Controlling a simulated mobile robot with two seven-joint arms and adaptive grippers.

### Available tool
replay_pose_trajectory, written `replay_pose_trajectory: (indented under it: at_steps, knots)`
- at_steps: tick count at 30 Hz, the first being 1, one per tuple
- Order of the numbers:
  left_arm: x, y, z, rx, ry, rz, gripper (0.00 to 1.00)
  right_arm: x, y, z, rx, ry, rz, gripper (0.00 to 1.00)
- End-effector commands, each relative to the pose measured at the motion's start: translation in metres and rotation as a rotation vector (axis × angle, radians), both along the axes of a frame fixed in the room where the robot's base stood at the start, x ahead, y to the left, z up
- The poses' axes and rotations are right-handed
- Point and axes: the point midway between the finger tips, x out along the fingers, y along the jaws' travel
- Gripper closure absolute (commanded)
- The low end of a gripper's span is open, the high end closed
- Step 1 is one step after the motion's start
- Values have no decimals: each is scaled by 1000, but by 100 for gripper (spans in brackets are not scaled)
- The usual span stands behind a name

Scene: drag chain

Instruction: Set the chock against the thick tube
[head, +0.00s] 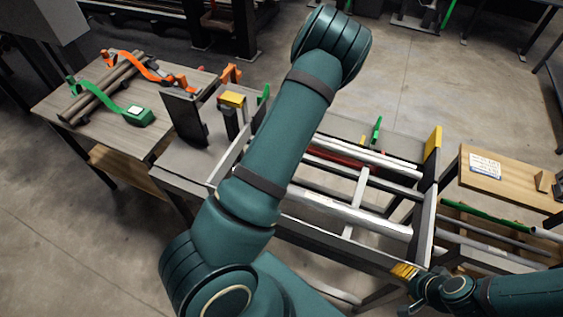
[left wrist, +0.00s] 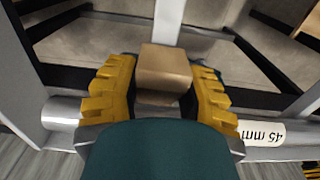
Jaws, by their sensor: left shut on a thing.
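In the left wrist view my left gripper (left wrist: 160,95) has its two yellow ridged fingers on either side of a small tan block, which looks like the chock (left wrist: 166,68), and is shut on it. A thick silvery tube (left wrist: 62,112) with a "45 mm" label runs crosswise beneath the gripper; its middle is hidden. I cannot tell whether the chock touches it. In the head view my arm hides the left gripper and the chock. A pale tube (head: 345,212) lies along the front of the rack. My right gripper (head: 405,270) is at the rack's front right corner.
The metal rack (head: 425,225) holds several parallel tubes, with yellow-topped ends. At left, a wooden table (head: 115,128) bears brown tubes with green and orange straps. At right stands a wooden table (head: 515,185) with a label and tubes below.

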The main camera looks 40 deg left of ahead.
Motion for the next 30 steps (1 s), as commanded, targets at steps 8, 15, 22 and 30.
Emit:
replay_pose_trajectory:
  at_steps: [8,15,22,30]
  knots:
    - [-3,-1,-3,0,0,0,95,0,0,-4,-1,0,0,53]
    - [-3,-1,-3,1,0,0,54,0,0,-4,-1,0,0,53]
    - [-3,-1,-3,1,0,0,28,0,0,-4,-1,0,0,53]
    - [-3,-1,4,1,-1,-2,28,0,0,-4,-1,0,0,53]
